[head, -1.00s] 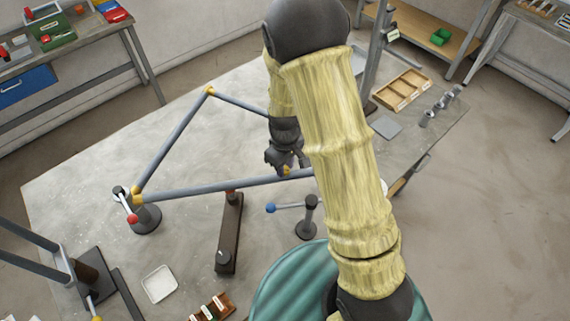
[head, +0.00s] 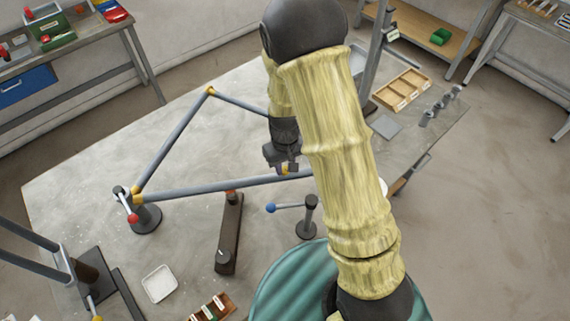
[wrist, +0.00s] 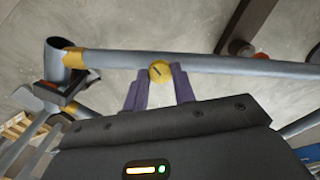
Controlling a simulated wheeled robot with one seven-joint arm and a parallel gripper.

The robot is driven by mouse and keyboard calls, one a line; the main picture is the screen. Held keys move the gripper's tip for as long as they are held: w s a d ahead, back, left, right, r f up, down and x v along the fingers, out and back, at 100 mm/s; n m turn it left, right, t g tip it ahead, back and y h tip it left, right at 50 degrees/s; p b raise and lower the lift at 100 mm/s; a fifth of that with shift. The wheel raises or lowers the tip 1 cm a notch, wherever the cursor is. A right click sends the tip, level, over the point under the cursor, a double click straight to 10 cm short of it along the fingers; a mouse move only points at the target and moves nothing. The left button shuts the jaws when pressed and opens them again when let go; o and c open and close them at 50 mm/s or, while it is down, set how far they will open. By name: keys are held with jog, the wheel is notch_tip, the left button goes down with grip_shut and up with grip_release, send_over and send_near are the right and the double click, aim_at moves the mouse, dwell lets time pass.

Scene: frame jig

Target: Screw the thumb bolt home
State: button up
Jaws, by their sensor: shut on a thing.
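The thumb bolt (wrist: 160,71) has a round yellow head with a dark line across it. It sits at the near edge of a grey frame tube (wrist: 210,64) in the wrist view. My gripper (wrist: 157,80) has one purple-grey finger on each side of the bolt head and is shut on it. In the head view my gripper (head: 283,163) is at the lower tube (head: 220,185) of the frame, beside my forearm. The bolt's shank, and how deep it sits, are hidden.
A clamp post with a red-tipped handle (head: 132,217) stands at the frame's left corner. A post with a blue-tipped lever (head: 272,208) stands in front of the tube. A white tray (head: 159,283) lies front left. Bare table shows inside the frame.

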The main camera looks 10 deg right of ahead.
aim_at(285, 169)
jog(key=shift+m, duration=0.8)
jog(key=shift+w, duration=0.1)
jog(key=o, duration=1)
jog(key=shift+r, duration=0.15)
notch_tip(285, 169, up, 17)
jog(key=shift+r+b, duration=0.1)
jog(key=shift+b, duration=0.95)
